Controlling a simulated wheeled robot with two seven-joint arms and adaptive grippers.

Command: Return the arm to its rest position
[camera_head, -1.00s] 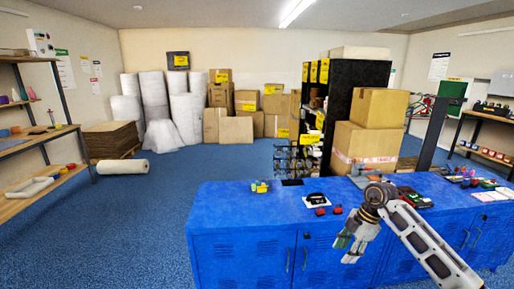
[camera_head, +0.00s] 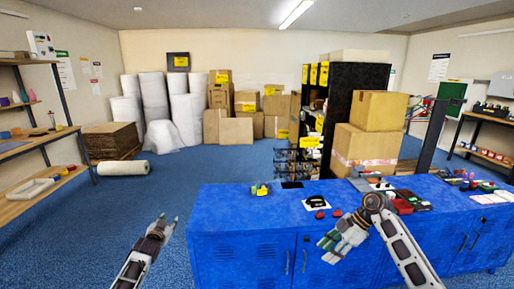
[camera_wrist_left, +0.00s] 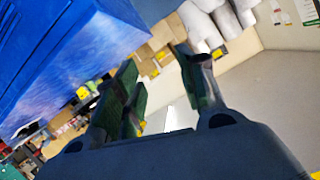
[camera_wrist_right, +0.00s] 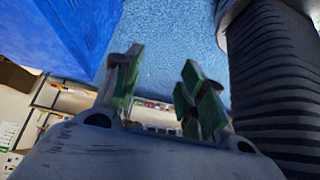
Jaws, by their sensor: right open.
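My left gripper (camera_head: 167,223) is raised over the blue floor, left of the blue cabinet and apart from it. In the left wrist view its green-padded fingers (camera_wrist_left: 165,95) stand apart with nothing between them. My right gripper (camera_head: 336,243) hangs in front of the cabinet's front edge, pointing down and to the left. In the right wrist view its fingers (camera_wrist_right: 155,90) are spread and empty, with blue floor beyond. Whether the right gripper touches the cabinet front cannot be told.
The blue cabinet (camera_head: 240,215) carries small items, among them a white card with a black object (camera_head: 316,203) and a yellow-topped item (camera_head: 261,189). Stacked cartons (camera_head: 372,148) and a black rack (camera_head: 350,90) stand behind it. Wooden shelves (camera_head: 40,140) line the left wall.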

